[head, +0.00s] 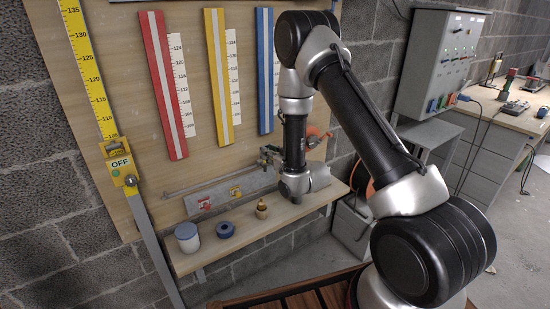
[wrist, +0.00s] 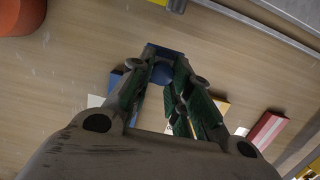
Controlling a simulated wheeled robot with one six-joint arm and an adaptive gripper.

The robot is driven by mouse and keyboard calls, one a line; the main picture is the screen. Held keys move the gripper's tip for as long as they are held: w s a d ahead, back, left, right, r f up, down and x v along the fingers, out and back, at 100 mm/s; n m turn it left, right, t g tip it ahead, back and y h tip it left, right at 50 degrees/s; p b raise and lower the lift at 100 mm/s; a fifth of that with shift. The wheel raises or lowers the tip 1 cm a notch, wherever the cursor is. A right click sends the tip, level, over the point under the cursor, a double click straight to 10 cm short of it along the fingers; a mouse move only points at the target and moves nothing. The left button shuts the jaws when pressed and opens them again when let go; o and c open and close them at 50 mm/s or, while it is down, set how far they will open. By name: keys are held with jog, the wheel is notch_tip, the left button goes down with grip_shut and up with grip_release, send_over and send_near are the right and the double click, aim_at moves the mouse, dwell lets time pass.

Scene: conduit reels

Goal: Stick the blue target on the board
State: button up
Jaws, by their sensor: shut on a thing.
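The wooden board (head: 120,60) stands upright against the block wall. It carries a red strip (head: 163,85), a yellow strip (head: 217,65) and a blue strip (head: 264,70), each beside a white scale. My gripper (head: 266,153) is low in front of the board, below the blue strip. In the wrist view, its green-lined fingers (wrist: 163,80) are shut on the blue target (wrist: 162,72), which shows between and past the fingertips. The wood of the board fills the background there. The fingers hide part of the target, and I cannot tell whether it touches the board.
A shelf (head: 190,263) below the board holds a lidded jar (head: 187,238), a blue ring (head: 225,230) and a small brass-coloured piece (head: 261,210). Red (head: 205,205) and yellow (head: 235,191) squares rest on a grey ledge. A tall yellow ruler (head: 90,70) stands left; a control box (head: 440,62) hangs right.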

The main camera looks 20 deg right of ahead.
jog(key=shift+r+x, duration=0.2)
jog(key=shift+x, duration=1.05)
jog(key=shift+r+x, duration=0.2)
jog(key=shift+x, duration=1.05)
jog(key=shift+w+a, duration=0.2)
jog(key=shift+w, duration=0.4)
dwell(0.3)
jog(key=o, duration=0.9)
jog(key=shift+o, duration=0.2)
jog(key=o, duration=0.5)
jog(key=shift+s, duration=0.1)
jog(key=v, duration=0.3)
jog(key=f+v, duration=0.1)
jog(key=v, duration=0.4)
jog(key=shift+s+d+f, duration=0.15)
jog(key=shift+s+d, duration=0.05)
jog(key=shift+s, duration=0.25)
